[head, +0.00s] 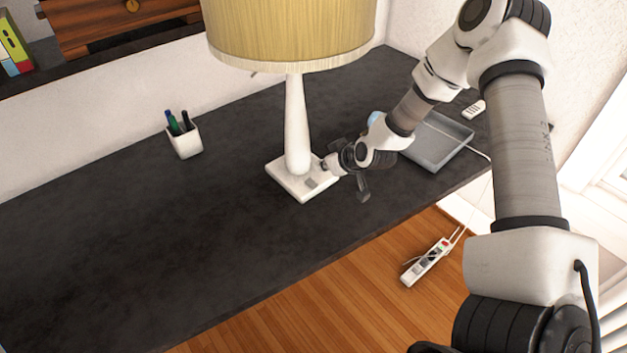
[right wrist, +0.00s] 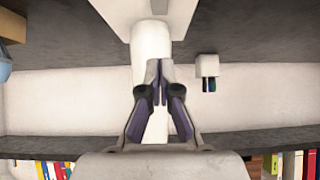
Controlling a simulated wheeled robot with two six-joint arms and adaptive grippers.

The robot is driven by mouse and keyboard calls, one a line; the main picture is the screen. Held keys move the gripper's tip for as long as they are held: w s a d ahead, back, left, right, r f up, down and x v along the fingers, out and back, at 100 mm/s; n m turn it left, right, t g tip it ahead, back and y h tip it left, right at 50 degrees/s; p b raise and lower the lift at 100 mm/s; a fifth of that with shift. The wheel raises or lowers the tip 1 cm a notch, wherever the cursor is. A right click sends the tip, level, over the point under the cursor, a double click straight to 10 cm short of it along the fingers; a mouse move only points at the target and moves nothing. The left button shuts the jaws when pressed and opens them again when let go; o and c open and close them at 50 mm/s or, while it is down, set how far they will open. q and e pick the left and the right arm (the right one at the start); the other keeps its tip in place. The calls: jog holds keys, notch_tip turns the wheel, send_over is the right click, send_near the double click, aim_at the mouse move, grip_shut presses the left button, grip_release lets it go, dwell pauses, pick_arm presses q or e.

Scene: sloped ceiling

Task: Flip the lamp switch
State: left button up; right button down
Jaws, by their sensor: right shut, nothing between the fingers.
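The lamp (head: 297,120) stands upright on the dark desk, with a ribbed yellow shade (head: 290,30) and a square white base (head: 290,187). A small grey patch on the base, which looks like the switch (head: 311,183), lies on the side toward my right gripper. My right gripper (head: 327,166) is shut and empty, its tips close to the base, beside the stem. I cannot tell whether they touch it. My left gripper is not in view.
A white pen cup (head: 185,141) stands left of the lamp on the desk (head: 130,220). A grey tray (head: 437,145) lies behind my right wrist, near a small white remote-like object (head: 474,108). A power strip (head: 427,262) lies on the wooden floor. The desk's left part is clear.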

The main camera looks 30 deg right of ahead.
send_over(307, 179)
jog(key=s, duration=0.2)
notch_tip(307, 179, down, 4)
jog(key=shift+s+f, duration=0.1)
jog(key=shift+f, duration=0.15)
notch_tip(307, 179, down, 2)
jog(key=shift+d+f+p, duration=0.1)
jog(key=shift+p, duration=0.3)
jog(key=shift+s+f, duration=0.1)
jog(key=shift+f, duration=0.35)
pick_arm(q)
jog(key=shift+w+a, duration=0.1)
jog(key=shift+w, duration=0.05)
pick_arm(e)
jog(key=shift+f+b, duration=0.3)
jog(key=shift+b, duration=0.1)
jog(key=shift+r, duration=0.15)
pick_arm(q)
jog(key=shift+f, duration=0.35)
